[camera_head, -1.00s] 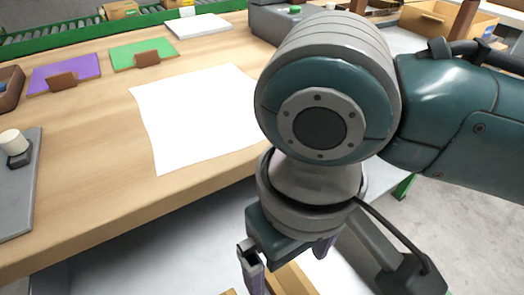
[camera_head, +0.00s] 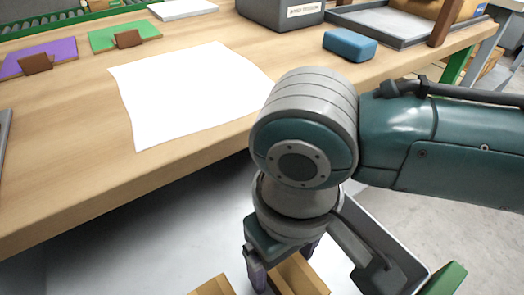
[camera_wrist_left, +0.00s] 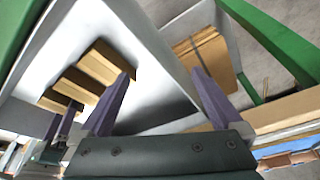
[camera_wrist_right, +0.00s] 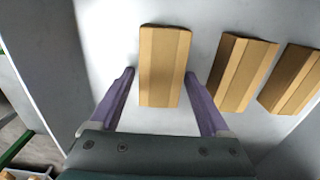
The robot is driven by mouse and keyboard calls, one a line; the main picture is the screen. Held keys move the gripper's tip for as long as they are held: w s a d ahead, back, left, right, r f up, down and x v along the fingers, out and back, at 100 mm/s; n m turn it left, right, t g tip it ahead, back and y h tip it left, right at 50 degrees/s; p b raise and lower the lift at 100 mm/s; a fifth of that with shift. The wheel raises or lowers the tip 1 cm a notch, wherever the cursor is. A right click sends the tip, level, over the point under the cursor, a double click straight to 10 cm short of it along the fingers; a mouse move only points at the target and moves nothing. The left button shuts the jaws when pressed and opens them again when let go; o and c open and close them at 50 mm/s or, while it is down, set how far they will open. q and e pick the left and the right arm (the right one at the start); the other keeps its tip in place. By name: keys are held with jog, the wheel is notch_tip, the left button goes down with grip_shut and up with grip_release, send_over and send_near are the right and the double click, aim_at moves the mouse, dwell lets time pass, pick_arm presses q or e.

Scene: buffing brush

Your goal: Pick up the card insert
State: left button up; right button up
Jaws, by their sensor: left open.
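Several tan folded card inserts lie in a row on a pale grey shelf or tray floor under the bench. In the right wrist view, the nearest card insert (camera_wrist_right: 165,65) lies between the two purple fingers of my right gripper (camera_wrist_right: 159,76). The gripper is open, with gaps to the insert on both sides. In the head view, my right gripper (camera_head: 283,268) points down at a card insert (camera_head: 300,274), partly hidden by the wrist. My left gripper (camera_wrist_left: 160,80) is open and empty. Its wrist view shows the card inserts (camera_wrist_left: 105,62) beyond one finger.
The wooden bench (camera_head: 60,195) overhangs the inserts on the left. A white sheet (camera_head: 185,95), purple card (camera_head: 40,55), green card (camera_head: 125,33) and blue block (camera_head: 350,45) lie on it. Grey walls bound the inserts. A cardboard stack (camera_wrist_left: 208,62) stands in the left wrist view.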

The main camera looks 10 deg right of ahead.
jog(key=c, duration=1.1)
jog(key=shift+c, duration=0.2)
jog(key=shift+r, duration=0.1)
